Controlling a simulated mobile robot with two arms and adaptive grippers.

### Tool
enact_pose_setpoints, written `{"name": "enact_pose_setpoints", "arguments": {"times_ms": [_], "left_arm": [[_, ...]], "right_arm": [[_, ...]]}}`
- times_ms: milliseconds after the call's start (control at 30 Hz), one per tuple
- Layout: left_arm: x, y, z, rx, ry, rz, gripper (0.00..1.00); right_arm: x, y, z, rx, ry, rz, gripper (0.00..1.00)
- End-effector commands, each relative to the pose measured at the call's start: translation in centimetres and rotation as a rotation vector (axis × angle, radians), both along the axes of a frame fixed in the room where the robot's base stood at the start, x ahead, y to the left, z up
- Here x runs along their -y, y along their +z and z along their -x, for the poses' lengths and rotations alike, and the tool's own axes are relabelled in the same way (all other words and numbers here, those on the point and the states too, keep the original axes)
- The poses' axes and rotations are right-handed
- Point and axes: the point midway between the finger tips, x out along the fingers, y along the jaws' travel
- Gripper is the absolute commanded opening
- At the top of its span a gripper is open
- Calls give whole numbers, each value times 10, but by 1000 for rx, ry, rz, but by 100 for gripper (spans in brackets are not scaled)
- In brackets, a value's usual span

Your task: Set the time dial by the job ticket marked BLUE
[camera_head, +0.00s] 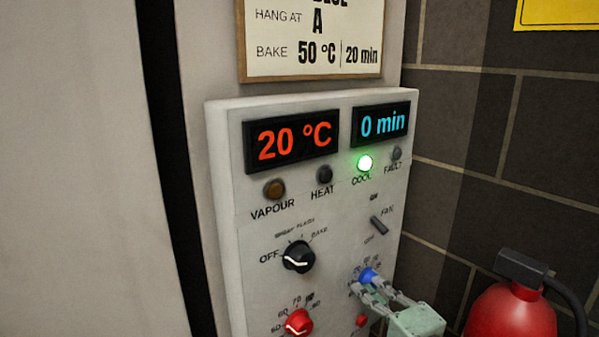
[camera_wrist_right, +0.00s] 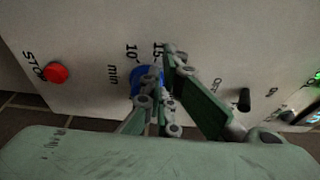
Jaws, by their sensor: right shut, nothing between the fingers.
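The job ticket (camera_head: 315,40) hangs above the control panel; its top line is cut off and only partly legible. It reads HANG AT A, BAKE 50 °C, 20 min. The time display (camera_head: 383,123) reads 0 min. The blue time dial (camera_head: 367,275) is low on the right of the panel, partly hidden by my right gripper (camera_head: 369,287). In the right wrist view the blue dial (camera_wrist_right: 139,77) shows behind the fingers, beside the marks 10 and 15. The right gripper is shut with nothing between its fingers, its tips at the dial. My left gripper is not in view.
The temperature display (camera_head: 291,141) reads 20 °C. The green COOL lamp (camera_head: 364,162) is lit. The black mode dial (camera_head: 298,257) and the red dial (camera_head: 299,322) are left of the blue one. A red STOP button (camera_wrist_right: 56,73) is near. A fire extinguisher (camera_head: 510,312) stands at right.

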Motion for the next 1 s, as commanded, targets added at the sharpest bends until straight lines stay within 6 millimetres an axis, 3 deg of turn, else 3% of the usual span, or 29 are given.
{"name": "enact_pose_setpoints", "arguments": {"times_ms": [433, 1000], "left_arm": [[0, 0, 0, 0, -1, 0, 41], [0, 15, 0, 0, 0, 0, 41]], "right_arm": [[3, -3, -2, -2, -2, 3, 0], [0, -17, 0, -6, -1, 1, 0]]}}
